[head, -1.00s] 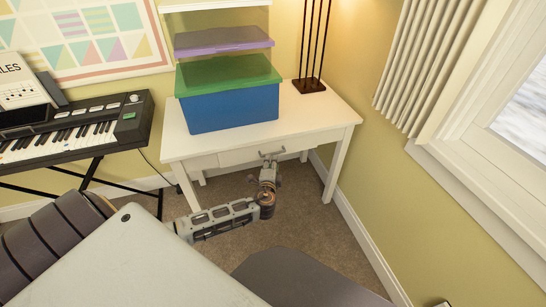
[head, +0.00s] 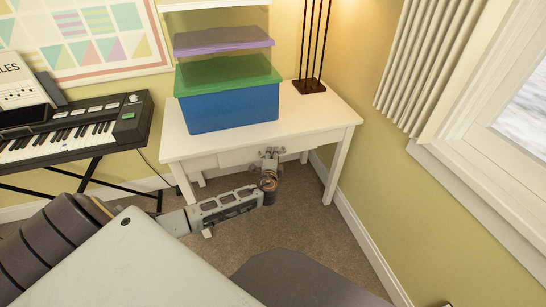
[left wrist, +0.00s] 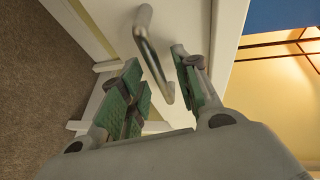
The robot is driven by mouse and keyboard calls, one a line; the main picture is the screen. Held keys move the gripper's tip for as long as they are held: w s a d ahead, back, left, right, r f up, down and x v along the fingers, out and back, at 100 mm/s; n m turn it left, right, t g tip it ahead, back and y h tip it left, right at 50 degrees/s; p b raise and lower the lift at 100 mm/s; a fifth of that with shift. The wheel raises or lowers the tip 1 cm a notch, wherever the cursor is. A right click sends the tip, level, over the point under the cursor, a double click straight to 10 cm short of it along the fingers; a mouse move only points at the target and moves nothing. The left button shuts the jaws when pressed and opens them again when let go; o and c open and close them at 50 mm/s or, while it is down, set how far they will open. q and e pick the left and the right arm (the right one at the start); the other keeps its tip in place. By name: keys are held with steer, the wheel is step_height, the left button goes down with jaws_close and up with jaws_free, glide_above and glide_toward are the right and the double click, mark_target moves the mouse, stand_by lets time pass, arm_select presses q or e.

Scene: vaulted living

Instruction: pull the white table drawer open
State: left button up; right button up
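The white table (head: 335,122) stands against the wall in the head view. Its drawer (head: 236,156) looks shut, its front flush under the top. The drawer's metal bar handle (left wrist: 151,50) shows in the left wrist view, running between my fingers. My left gripper (head: 270,154) is at the drawer front in the head view and covers most of the handle there. In the left wrist view my left gripper (left wrist: 158,82) is open, with green finger pads on either side of the handle and gaps visible. My right gripper is not in view.
A blue box with a green lid (head: 232,106) and a dark rod lamp (head: 312,84) stand on the table. A keyboard (head: 75,128) on a stand is at left. A wall and window are at right. Carpet (head: 300,225) in front of the table is clear.

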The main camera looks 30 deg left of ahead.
arm_select(q)
steer(key=shift+c, duration=0.5)
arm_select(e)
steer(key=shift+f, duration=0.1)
arm_select(q)
jaws_close()
steer(key=shift+s+d, duration=0.1)
steer(key=s+d+p, duration=0.2)
steer(key=s+d, duration=1.2)
steer(key=d, duration=0.3)
steer(key=shift+s, duration=0.3)
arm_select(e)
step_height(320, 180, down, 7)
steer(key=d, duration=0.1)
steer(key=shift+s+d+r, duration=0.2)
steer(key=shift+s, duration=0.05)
